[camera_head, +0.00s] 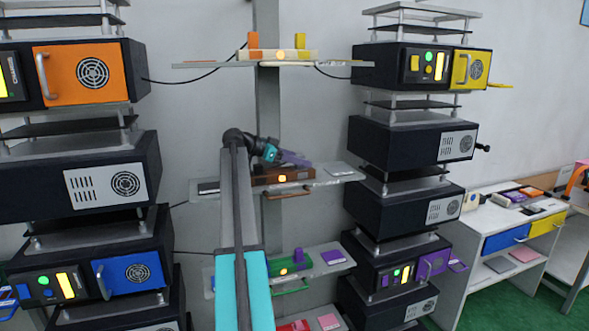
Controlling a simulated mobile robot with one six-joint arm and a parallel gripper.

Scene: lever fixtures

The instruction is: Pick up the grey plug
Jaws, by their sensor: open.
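I cannot make out a grey plug for certain. My gripper (300,162) is small in view, at the end of my arm. It is open, just above the brown fixture with a lit yellow button (283,178) on the middle shelf (235,194). I cannot tell whether anything stands between its fingers, and it hides part of the fixture's top. A flat grey piece (338,171) lies on the right end of this shelf, and a dark flat piece (208,187) lies on its left end.
A lower shelf holds a green fixture (287,266) and a purple plate (333,257). Stacked dark units stand on both sides. A white desk (480,212) is at right.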

